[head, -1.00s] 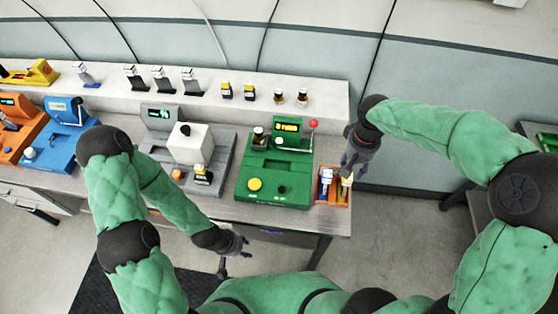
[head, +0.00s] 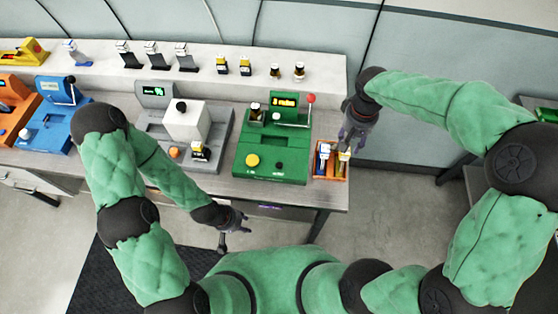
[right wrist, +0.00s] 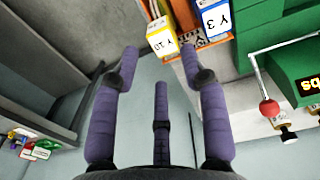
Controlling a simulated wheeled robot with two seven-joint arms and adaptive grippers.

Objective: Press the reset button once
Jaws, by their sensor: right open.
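A green machine (head: 295,168) with a lit display (head: 284,103), a red-knobbed lever (head: 310,98), a yellow round button (head: 252,160) and a small black knob (head: 279,167) stands on the table. A grey machine (head: 216,142) beside it has an orange button (head: 174,153). No reset label is legible, so I cannot tell which button is reset. My left gripper (head: 234,228) hangs empty off the table's front edge, below the grey and green machines, its fingers apart. My right gripper (head: 354,143) is open and empty by the orange bin; its spread fingers show in the right wrist view (right wrist: 163,78).
An orange bin (head: 330,178) holds a yellow and a blue-white module, marked Y 10 (right wrist: 162,40) and Y 3 (right wrist: 216,18). Blue (head: 45,130) and orange (head: 12,100) machines stand at left. Several modules stand on the back shelf (head: 330,85). Floor right of the table is clear.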

